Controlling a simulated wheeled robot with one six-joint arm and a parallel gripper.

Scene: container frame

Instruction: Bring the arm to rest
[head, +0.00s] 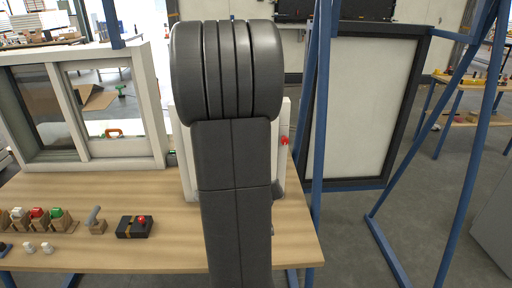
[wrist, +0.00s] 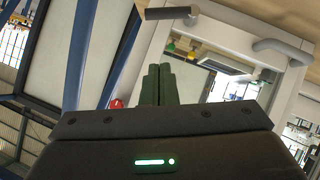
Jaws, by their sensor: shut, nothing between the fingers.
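My arm rises upright through the middle of the head view as thick dark links and hides part of the wooden table behind it. The gripper itself is hidden in that view. In the wrist view my gripper (wrist: 159,84) shows as two dark green fingers side by side, closed together with nothing held. Its dark body with a green light fills the bottom of that view. The fingers point toward a pale frame with dark handle-like bars, and I see no contact.
The wooden table (head: 130,225) carries a white window frame (head: 155,105), a black box with a red button (head: 135,227) and several small coloured-button blocks. A white box with a red knob (head: 284,141) stands partly behind my arm. Blue posts (head: 316,110) and a framed panel (head: 358,105) stand right.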

